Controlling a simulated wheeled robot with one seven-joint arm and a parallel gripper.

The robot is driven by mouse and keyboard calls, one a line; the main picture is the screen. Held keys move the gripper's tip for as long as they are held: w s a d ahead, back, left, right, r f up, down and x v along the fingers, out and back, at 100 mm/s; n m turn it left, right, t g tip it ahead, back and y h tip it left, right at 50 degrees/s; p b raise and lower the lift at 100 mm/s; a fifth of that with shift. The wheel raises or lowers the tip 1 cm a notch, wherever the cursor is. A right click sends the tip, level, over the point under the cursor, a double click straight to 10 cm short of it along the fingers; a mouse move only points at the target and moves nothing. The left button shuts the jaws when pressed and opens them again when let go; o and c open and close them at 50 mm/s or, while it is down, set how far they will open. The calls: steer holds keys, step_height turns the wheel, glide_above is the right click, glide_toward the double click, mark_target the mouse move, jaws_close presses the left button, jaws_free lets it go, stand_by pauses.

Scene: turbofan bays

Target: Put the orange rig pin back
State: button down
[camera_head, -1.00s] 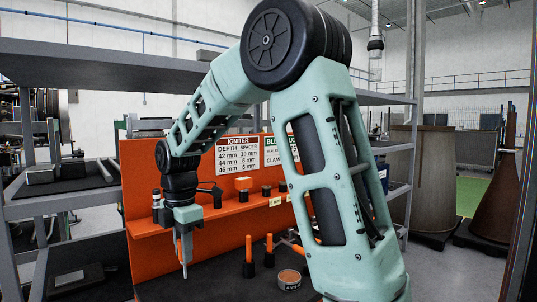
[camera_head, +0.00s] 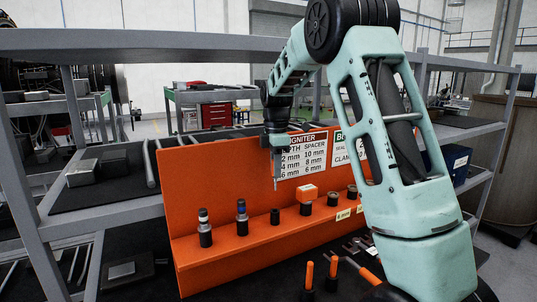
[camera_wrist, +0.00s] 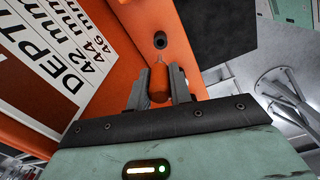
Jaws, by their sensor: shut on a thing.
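My gripper (camera_wrist: 158,92) is shut on the orange rig pin (camera_wrist: 160,80), whose pointed grey tip faces away from the jaws. In the head view my gripper (camera_head: 277,152) hangs pointing down in front of the sign, with the pin's thin tip (camera_head: 276,184) below it. An empty-looking black socket (camera_head: 275,216) stands on the orange ledge (camera_head: 235,248) below the tip. A black socket (camera_wrist: 160,40) also shows just beyond the tip in the wrist view; the tip is apart from it.
Other orange-handled pins (camera_head: 309,275) stand below in front. An upright orange panel (camera_head: 200,170) backs the ledge.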

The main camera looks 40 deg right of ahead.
stand_by(0.4)
steer(key=shift+f+b, duration=1.45)
steer(key=shift+f, duration=1.25)
steer(key=shift+f+b, duration=1.5)
steer(key=shift+f, duration=1.3)
stand_by(0.8)
steer(key=c, duration=1.2)
jaws_free()
steer(key=shift+r, duration=0.1)
step_height(320, 180, up, 17)
steer(key=b, duration=0.3)
steer(key=shift+r, duration=0.1)
